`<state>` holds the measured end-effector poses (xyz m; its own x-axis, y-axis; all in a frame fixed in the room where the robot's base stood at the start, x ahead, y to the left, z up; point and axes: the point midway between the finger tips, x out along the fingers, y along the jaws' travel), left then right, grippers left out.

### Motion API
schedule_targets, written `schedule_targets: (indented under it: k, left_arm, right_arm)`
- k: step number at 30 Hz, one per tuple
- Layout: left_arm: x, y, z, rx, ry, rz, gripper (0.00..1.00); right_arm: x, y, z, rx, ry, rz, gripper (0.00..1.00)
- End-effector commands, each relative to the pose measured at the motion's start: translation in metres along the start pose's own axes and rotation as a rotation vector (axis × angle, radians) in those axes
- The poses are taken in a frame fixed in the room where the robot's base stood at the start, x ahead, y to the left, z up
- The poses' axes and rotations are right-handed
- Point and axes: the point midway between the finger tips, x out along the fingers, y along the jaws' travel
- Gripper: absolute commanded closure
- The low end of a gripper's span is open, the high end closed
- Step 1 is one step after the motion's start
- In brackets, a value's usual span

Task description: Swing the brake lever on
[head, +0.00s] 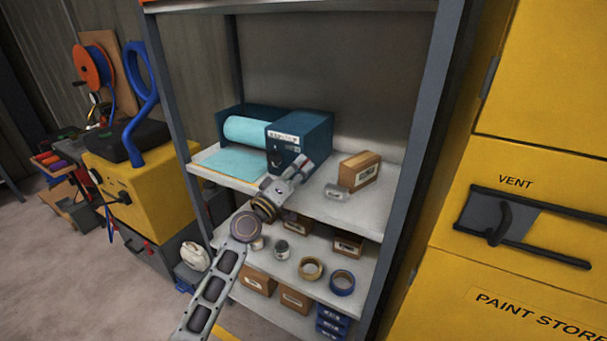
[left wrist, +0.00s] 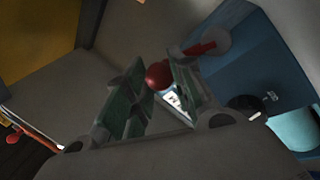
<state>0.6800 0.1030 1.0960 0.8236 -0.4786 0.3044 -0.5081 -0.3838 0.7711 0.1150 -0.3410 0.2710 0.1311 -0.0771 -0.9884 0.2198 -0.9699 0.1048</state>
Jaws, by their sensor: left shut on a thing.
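The brake lever shows in the left wrist view as a red ball knob (left wrist: 158,76) and a short red bar (left wrist: 200,48) by a pale round disc on the blue housing. The roll dispenser (head: 300,132), a blue box with a light teal roll (head: 252,132), stands on the shelf in the head view. My left gripper (head: 303,168) is at the right front of the box, its fingers shut around the red knob; the fingers also show in the left wrist view (left wrist: 158,90). In the head view the gripper hides the lever. My right gripper is in neither view.
A cardboard box (head: 360,170) and a small grey block (head: 337,192) sit right of the gripper on the same shelf (head: 365,209). Tape rolls (head: 311,269) and boxes fill the shelf below. Grey uprights (head: 420,150) flank the shelves; a yellow cabinet (head: 545,110) stands right.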

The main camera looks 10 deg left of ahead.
Motion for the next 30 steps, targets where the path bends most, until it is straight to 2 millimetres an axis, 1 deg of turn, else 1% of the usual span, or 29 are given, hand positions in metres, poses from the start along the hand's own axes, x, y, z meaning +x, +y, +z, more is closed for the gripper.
schedule_targets:
  k: [1,4,9,15,24,25,29,30]
  left_arm:
    - [0.000,-0.001,-0.002,-0.026,0.011,-0.002,1.00]
    - [-0.001,-0.002,-0.004,-0.072,0.027,-0.004,1.00]
    - [-0.001,-0.003,-0.006,-0.121,0.045,-0.005,1.00]
    - [-0.001,-0.004,-0.008,-0.141,0.053,-0.006,1.00]
    - [-0.001,-0.004,-0.008,-0.141,0.054,-0.006,1.00]
    - [-0.001,-0.004,-0.008,-0.141,0.053,-0.006,0.72]
    - [-0.001,-0.004,-0.008,-0.141,0.053,-0.006,0.55]
    - [-0.001,-0.004,-0.008,-0.141,0.053,-0.006,0.53]
  right_arm:
    - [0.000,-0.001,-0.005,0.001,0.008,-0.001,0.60]
    - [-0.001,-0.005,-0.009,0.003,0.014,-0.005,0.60]
    - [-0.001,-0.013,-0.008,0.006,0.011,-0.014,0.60]
    - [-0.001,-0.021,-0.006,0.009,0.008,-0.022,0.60]
    - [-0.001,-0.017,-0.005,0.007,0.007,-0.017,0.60]
    - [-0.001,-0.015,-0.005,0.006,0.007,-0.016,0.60]
    - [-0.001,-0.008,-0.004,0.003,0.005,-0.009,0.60]
    - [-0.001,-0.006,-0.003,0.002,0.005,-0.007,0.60]
